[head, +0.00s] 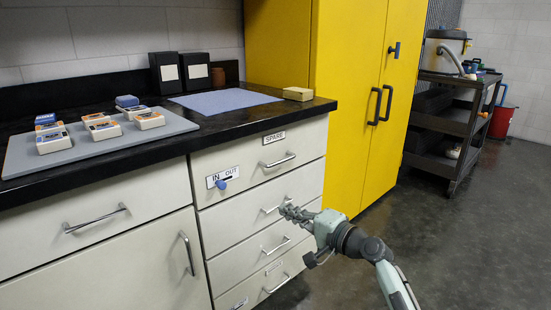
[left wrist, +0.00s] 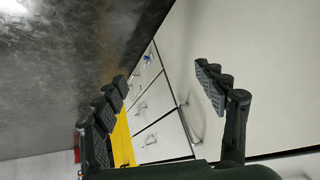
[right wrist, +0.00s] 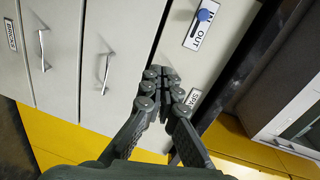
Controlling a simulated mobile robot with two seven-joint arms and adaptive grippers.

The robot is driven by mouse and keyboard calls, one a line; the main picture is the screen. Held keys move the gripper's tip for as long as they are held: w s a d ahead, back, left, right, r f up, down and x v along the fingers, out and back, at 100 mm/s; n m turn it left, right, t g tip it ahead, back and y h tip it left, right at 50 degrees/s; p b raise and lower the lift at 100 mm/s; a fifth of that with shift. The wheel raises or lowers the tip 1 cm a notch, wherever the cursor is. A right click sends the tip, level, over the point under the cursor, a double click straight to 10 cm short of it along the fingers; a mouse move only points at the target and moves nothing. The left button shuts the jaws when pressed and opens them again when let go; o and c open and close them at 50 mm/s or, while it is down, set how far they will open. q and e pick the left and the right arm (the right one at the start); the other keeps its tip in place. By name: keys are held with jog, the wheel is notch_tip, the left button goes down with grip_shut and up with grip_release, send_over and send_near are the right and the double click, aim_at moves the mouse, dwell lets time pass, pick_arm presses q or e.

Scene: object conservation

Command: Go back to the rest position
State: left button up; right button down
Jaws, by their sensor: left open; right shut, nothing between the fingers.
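My right gripper (head: 296,214) is in front of the drawer stack at the lower middle of the head view. It is shut and empty, and it also shows in the right wrist view (right wrist: 163,85) with drawer fronts behind it. My left gripper (left wrist: 165,88) shows only in its own wrist view. Its fingers are wide apart with nothing between them, and the white cabinet fronts lie beyond. The left arm is not in the head view.
The black counter (head: 243,118) holds a grey tray (head: 100,150) with several small boxes, a blue mat (head: 223,101) and a tan block (head: 297,94). The drawers are shut. A yellow cabinet (head: 345,130) and a dark cart (head: 440,118) stand right. The floor (head: 480,240) at right is clear.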

jog(key=s+d+f+n+g+h+p, duration=0.1)
jog(key=s+d+f+n+g+h, duration=0.25)
jog(key=s+f, duration=0.5)
jog(key=s+d+f+n+g+h+p, duration=0.2)
jog(key=s+d+f, duration=0.2)
jog(key=s+f, duration=0.5)
pick_arm(q)
jog(key=s+a+f+g+p, duration=0.1)
jog(key=s+a+f+g, duration=0.1)
jog(key=f, duration=0.3)
jog(key=s+a+f+g+p, duration=0.1)
jog(key=s+a+f+g, duration=0.1)
jog(key=f, duration=0.4)
jog(key=shift+s+a+n+y, duration=0.3)
jog(key=shift+s+y, duration=0.1)
pick_arm(e)
jog(key=s+d+f+n+g+h, duration=0.2)
jog(key=s+d+f+h, duration=0.1)
jog(key=s+d, duration=0.4)
jog(key=s+d+f+n+g+h, duration=0.2)
jog(key=s+d+f, duration=0.3)
jog(key=s, duration=0.8)
jog(key=shift+d+n+h, duration=0.35)
jog(key=shift+d+h, duration=0.4)
jog(key=shift+d, duration=0.25)
jog(key=shift+f, duration=0.1)
